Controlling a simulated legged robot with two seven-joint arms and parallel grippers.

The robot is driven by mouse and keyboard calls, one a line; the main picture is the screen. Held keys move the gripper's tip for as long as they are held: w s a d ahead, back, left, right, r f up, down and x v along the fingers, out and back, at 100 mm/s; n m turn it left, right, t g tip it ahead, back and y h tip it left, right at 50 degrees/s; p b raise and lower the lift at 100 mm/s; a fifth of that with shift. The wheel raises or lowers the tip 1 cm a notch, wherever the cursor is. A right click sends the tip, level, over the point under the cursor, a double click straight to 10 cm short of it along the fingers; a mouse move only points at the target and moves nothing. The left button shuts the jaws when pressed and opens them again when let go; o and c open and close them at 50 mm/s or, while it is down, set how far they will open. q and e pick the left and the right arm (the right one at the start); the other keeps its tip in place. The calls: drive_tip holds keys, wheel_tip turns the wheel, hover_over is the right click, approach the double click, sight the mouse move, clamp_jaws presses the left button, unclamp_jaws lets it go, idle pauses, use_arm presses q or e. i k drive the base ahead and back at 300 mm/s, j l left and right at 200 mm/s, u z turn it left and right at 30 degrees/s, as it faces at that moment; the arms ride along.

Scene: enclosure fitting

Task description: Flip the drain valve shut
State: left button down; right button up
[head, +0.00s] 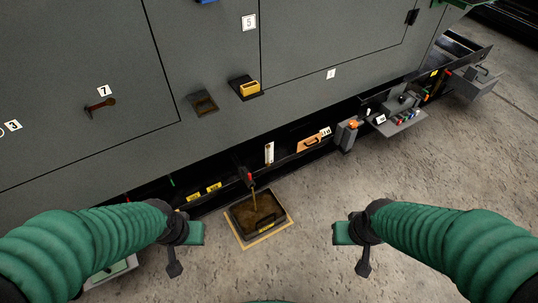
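The drain valve with a small red handle (250,177) is low on the grey enclosure, at its bottom edge. A thin brown stream (254,197) runs down from it. It falls into a dark drip tray (237,228) holding brown liquid, on the floor below. My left gripper (186,246) is left of the tray and my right gripper (352,246) is right of it. Both are apart from the valve and show nothing held. Their finger openings cannot be made out.
The enclosure wall (70,80) fills the upper left, with a dark red handle (101,105) by label 7. An orange-brown handled panel (313,142) and a grey shelf of small parts (400,120) lie right of the valve. Concrete floor (440,180) is clear on the right.

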sight(249, 176)
drive_tip(key=i+l+u, duration=0.2)
drive_tip(key=l+u, duration=0.25)
drive_tip(key=l, duration=0.2)
drive_tip(key=i+l+z, duration=0.25)
drive_tip(key=i, duration=0.25)
drive_tip(key=i+l+z, duration=0.25)
drive_tip(key=i, duration=0.25)
